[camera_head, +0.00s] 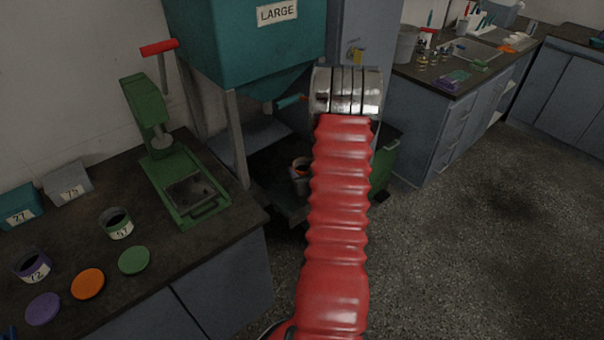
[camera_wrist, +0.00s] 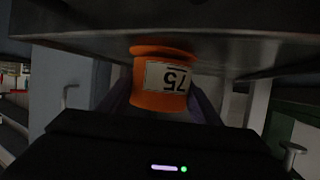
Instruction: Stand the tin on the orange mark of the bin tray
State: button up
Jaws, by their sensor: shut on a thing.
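The orange tin (camera_wrist: 160,82), with a white label reading 75, is between my gripper's fingers (camera_wrist: 163,104) in the wrist view. The label appears upside down there. My gripper is shut on the tin. A dark slab (camera_wrist: 160,22) lies right at the tin's upper end in that view; I cannot tell whether they touch. In the head view, the tin's orange rim (camera_head: 301,162) shows beside my red arm, under the teal hopper and above the dark tray area (camera_head: 268,176). My gripper is mostly hidden behind my arm there. The orange mark is not visible.
The teal hopper (camera_head: 240,40) marked LARGE stands on grey legs above the dark area. Left is a bench (camera_head: 185,262) with a green press (camera_head: 150,115), tins (camera_head: 116,224), coloured lids (camera_head: 88,283) and boxes (camera_head: 68,184). Open floor (camera_head: 480,250) lies right.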

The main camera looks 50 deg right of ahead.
jog(key=shift+f, duration=0.3)
jog(key=o, duration=1.1)
jog(key=shift+f, duration=0.1)
jog(key=shift+s+a+r, duration=0.1)
jog(key=shift+s+r, duration=0.1)
jog(key=v, duration=1.1)
jog(key=shift+s+a, duration=0.25)
